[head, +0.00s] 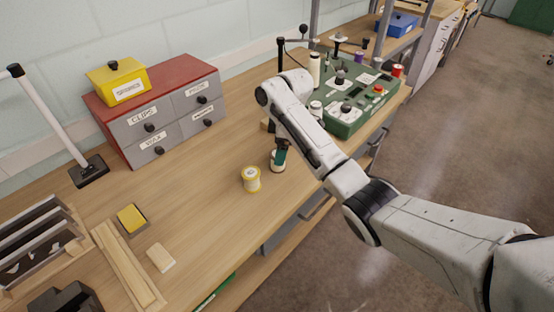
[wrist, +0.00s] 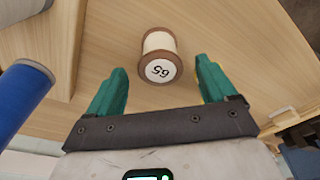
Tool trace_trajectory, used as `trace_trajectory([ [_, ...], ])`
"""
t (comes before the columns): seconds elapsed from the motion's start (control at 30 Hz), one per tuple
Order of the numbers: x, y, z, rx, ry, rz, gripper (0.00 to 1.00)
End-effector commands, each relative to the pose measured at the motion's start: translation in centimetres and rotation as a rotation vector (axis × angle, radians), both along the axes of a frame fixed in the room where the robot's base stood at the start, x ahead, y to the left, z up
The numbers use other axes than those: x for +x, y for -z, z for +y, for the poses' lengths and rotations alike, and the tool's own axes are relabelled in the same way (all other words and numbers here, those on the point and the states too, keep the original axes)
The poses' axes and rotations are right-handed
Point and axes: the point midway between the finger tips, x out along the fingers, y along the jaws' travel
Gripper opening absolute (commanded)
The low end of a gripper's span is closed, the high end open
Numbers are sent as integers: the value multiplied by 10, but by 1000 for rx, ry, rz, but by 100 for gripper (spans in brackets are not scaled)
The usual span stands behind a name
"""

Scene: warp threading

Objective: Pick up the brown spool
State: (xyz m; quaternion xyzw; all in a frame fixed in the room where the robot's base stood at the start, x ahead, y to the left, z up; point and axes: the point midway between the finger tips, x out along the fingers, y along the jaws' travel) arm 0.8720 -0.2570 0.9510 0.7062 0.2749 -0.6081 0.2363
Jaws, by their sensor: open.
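The brown spool (wrist: 160,42) has brown rims, pale thread and a white end label reading "65". In the wrist view it lies between and slightly beyond the tips of my two teal fingers, with a gap on each side. My gripper (wrist: 161,66) is open and holds nothing. In the head view my gripper (head: 281,150) points down over the bench, and a spool (head: 278,166) shows right under it, partly hidden by the fingers.
A yellow spool (head: 251,180) stands just left of my gripper. A green machine (head: 350,118) with spools is beyond my arm. A red and grey drawer unit (head: 155,112) stands at the back. A large blue cylinder (wrist: 20,95) is at the wrist view's left. Bare bench lies in front.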

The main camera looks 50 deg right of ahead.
Motion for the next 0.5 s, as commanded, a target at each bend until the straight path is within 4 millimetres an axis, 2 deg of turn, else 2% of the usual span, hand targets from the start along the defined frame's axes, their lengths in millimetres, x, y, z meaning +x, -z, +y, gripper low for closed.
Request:
trace_trajectory([
  [0.17, 2, 13, 2, 1, 1, 2, 85],
  [0.4, 7, 46, 6, 0, 0, 3, 85],
  [0.5, 8, 52, 7, -1, 0, 1, 85],
])
